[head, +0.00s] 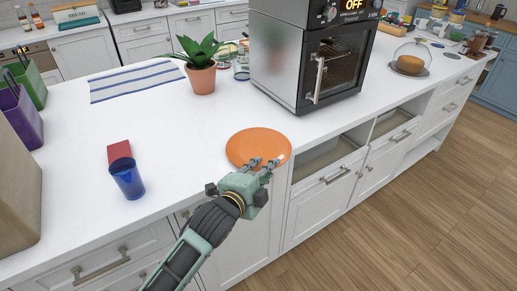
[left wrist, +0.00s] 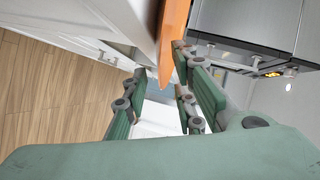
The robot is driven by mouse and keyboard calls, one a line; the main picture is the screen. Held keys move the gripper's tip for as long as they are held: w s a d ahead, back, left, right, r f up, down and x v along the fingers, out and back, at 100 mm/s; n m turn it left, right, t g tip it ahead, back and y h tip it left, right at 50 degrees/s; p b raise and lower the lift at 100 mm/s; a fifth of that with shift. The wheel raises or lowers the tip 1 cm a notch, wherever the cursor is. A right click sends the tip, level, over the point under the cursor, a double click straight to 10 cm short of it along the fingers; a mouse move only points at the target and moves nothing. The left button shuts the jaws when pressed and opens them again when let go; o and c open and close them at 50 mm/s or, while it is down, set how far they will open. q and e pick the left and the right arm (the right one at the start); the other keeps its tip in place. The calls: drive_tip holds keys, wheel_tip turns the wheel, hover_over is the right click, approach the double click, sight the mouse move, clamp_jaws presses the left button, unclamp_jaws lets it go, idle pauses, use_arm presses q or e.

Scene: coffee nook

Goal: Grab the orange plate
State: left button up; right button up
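The orange plate (head: 252,145) lies flat on the white counter close to its front edge, left of the oven. My left gripper (head: 263,164) is at the near rim of the plate, its two fingers apart. In the left wrist view the orange plate (left wrist: 172,40) shows edge-on, its rim reaching between the fingers of the left gripper (left wrist: 160,62). The finger at the left stands clear of the plate; the other is close beside it, and I cannot tell whether it touches. My right gripper is not in view.
A steel oven (head: 308,60) stands right behind the plate. A potted plant (head: 201,78) is behind it, on a white counter (head: 190,130). A blue cup (head: 127,180) and a red block (head: 119,151) stand to the left. The counter between them and the plate is clear.

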use_arm(q)
drive_tip(key=shift+w+d+f, duration=0.2)
drive_tip(key=shift+w+d, duration=0.1)
drive_tip(key=shift+w, duration=0.35)
clamp_jaws()
